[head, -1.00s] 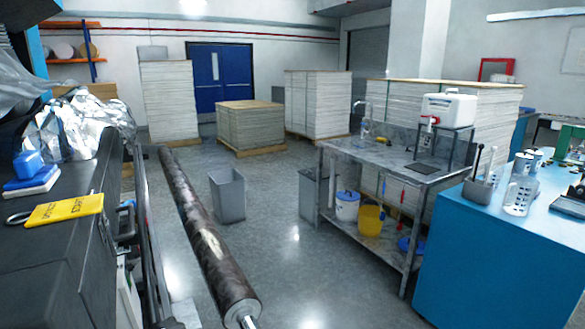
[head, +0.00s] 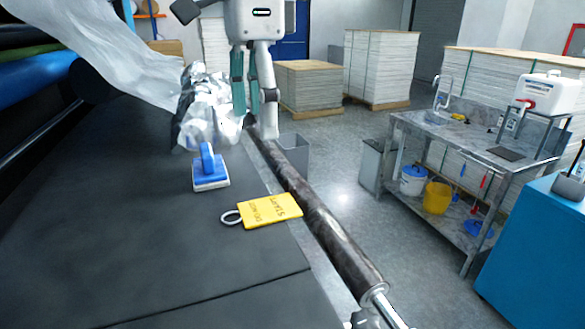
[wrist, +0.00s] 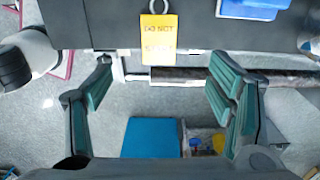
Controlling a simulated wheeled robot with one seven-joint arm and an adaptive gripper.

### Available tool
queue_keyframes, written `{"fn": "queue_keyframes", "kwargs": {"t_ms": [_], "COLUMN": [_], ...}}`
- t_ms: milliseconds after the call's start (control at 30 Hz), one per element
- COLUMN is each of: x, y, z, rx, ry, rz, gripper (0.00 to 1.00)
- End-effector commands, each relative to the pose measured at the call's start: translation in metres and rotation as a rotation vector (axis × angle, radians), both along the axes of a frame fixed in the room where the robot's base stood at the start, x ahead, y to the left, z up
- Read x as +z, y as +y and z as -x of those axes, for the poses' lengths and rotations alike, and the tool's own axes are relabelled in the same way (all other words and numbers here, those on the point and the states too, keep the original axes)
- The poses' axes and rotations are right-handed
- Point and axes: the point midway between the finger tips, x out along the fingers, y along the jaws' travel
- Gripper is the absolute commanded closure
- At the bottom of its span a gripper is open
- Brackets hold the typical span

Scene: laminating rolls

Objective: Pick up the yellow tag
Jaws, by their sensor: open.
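The yellow tag (head: 270,210) lies flat on the dark machine bed near its right edge, with a metal ring at its left end and dark lettering. In the wrist view the yellow tag (wrist: 158,37) shows at the top, its lettered end at the bed's edge and its ring above. My gripper (head: 256,125) hangs at the top of the head view, beyond the tag and apart from it. In the wrist view my gripper (wrist: 160,85) has its green-padded fingers wide apart with nothing between them.
A blue-handled pad (head: 210,172) lies on the bed left of and beyond the tag. Crumpled silver film (head: 205,110) lies behind it. A dark roller (head: 325,225) runs along the bed's right side. A sink bench (head: 455,140) and blue counter (head: 540,250) stand right.

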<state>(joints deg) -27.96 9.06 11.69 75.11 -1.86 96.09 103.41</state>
Motion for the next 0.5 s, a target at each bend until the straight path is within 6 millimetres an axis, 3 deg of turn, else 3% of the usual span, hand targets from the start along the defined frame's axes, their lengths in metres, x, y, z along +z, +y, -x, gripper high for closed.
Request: {"fn": "queue_keyframes", "kwargs": {"t_ms": [300, 500], "x": [-0.056, -0.078], "y": [-0.001, -0.001], "z": [0.001, 0.0], "rx": [-0.004, -0.003], "ry": [0.003, 0.0], "rz": [0.001, 0.0], "gripper": [0.25, 0.25]}}
